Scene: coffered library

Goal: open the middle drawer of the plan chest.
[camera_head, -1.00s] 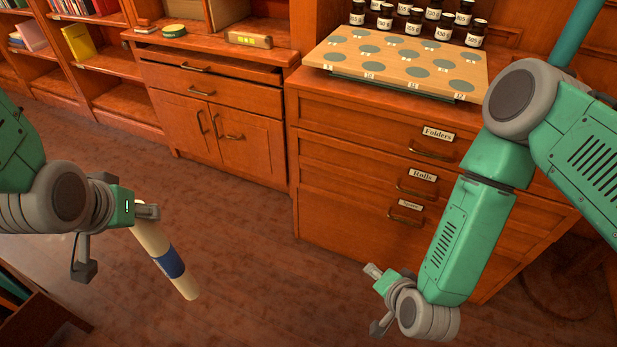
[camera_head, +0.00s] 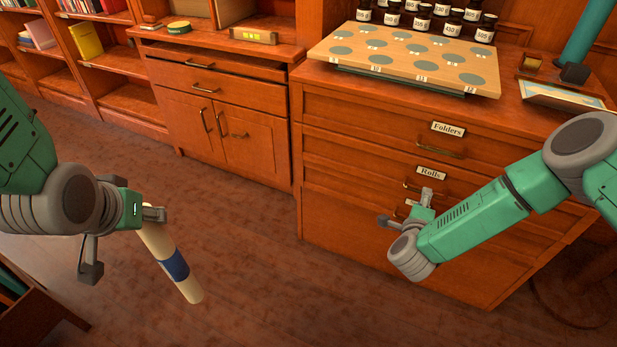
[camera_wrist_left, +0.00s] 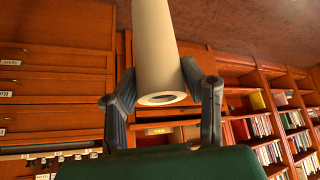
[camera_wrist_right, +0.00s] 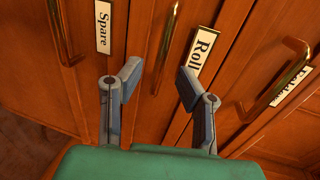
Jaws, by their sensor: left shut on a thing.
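The plan chest (camera_head: 350,210) has drawers labelled Folders, Rolls and Spare. Its middle drawer, with the Rolls label (camera_head: 431,173), looks shut. My right gripper (camera_head: 407,205) is in front of it and partly hides the lower handles. In the right wrist view the right gripper (camera_wrist_right: 158,80) is open and empty, with the brass Rolls handle (camera_wrist_right: 168,45) past its fingertips, seen between them; contact is not visible. My left gripper (camera_head: 145,222) is shut on a cream roll with a blue band (camera_head: 174,265), which also shows in the left wrist view (camera_wrist_left: 158,45).
A board with grey-green discs (camera_head: 400,55) and several dark bottles (camera_head: 425,15) are on the chest top. A cabinet (camera_head: 230,130) stands to its left, with bookshelves further left. A dark wooden unit (camera_head: 35,315) is at lower left. The floor between is clear.

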